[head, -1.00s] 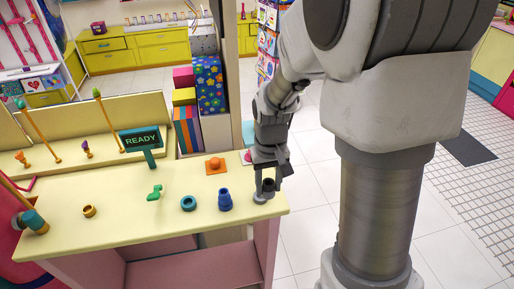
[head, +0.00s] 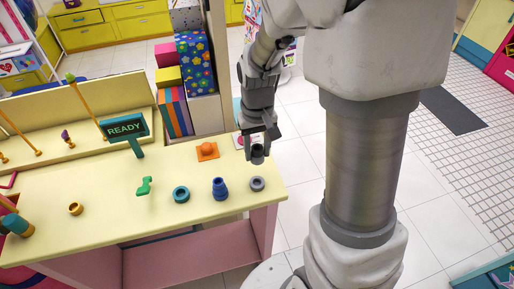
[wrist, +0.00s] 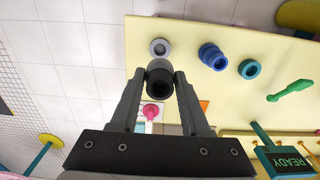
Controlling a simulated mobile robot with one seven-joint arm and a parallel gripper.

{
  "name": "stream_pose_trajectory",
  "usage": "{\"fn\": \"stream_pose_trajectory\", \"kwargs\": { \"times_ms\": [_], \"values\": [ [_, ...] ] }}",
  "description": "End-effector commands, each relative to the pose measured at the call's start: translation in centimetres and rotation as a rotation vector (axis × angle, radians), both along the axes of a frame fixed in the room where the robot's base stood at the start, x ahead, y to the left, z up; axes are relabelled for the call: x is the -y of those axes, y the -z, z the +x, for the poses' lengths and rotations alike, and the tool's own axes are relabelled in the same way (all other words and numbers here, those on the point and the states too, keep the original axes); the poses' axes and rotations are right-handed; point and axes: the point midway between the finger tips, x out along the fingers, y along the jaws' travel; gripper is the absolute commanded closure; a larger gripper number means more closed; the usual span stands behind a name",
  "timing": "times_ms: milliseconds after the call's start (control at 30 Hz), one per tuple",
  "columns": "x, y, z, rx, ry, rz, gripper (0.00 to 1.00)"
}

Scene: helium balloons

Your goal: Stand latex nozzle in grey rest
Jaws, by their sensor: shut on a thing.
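The latex nozzle, a dark grey cylinder (head: 257,155), is held between my gripper's fingertips (head: 259,141). In the wrist view the nozzle (wrist: 159,80) shows a dark round opening facing the camera, between the two fingers (wrist: 160,90). My gripper is shut on it. The grey rest (head: 257,184) is a small ring on the cream counter near its right end. It appears empty and stands apart from the nozzle, on its near side in the head view. The rest also shows in the wrist view (wrist: 159,46), just beyond the nozzle.
An orange pad with a knob (head: 207,150) lies behind. A READY sign (head: 125,127) stands further left. The counter's right edge is close.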

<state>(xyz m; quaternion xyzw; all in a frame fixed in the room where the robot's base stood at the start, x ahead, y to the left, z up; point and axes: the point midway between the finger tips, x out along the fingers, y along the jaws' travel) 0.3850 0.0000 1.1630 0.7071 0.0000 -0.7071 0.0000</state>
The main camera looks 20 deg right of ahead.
Motion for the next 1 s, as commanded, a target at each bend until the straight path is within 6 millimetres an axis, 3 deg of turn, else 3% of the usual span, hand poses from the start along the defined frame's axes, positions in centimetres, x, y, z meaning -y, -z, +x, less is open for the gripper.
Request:
{"fn": "stream_pose_trajectory", "kwargs": {
  "times_ms": [267, 1000],
  "values": [
    [0.0, 1.1, -0.1, 0.0, 0.0, 0.0, 1.0],
    [0.0, 7.7, -0.1, 0.0, 0.0, 0.0, 1.0]
  ]
}}
